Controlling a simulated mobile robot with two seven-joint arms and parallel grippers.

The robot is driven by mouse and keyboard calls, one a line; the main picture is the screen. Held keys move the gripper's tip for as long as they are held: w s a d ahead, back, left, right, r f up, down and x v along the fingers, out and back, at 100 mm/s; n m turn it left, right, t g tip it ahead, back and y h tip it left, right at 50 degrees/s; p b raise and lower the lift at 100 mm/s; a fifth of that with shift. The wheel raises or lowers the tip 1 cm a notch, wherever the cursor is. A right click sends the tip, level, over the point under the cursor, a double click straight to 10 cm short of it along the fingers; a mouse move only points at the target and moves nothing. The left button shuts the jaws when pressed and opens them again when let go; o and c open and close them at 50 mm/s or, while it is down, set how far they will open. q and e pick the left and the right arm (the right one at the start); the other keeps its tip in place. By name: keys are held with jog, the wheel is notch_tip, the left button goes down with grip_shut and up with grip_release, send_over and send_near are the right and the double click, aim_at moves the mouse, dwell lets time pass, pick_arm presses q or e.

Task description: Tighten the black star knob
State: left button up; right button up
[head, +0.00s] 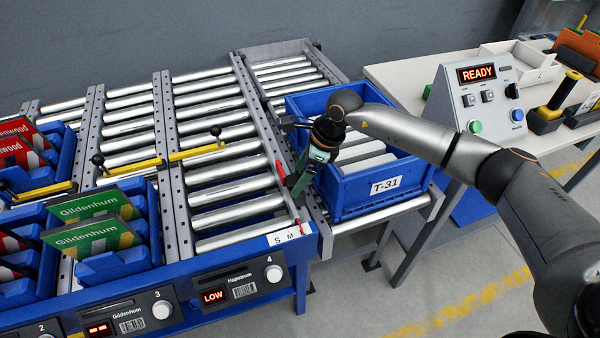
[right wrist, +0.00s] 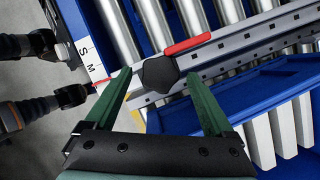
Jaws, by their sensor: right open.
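The black star knob (right wrist: 160,75) sits on the grey side rail of the conveyor in the right wrist view. A red piece (right wrist: 187,45) lies right beside it. In the head view the knob is hidden by my right gripper. My right gripper (right wrist: 158,73) is open and empty, its two green fingers on either side of the knob in the picture. I cannot tell whether the fingers touch it or are still above it. In the head view my right gripper (head: 300,190) points down at the rail, left of the blue bin. My left gripper does not show in the head view.
An "S M" label (right wrist: 88,60) lies on the rail's front end. Dark cylindrical parts show at the left edge of the right wrist view. A control box (head: 478,98) reads READY.

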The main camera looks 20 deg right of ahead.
jog(key=c, duration=1.4)
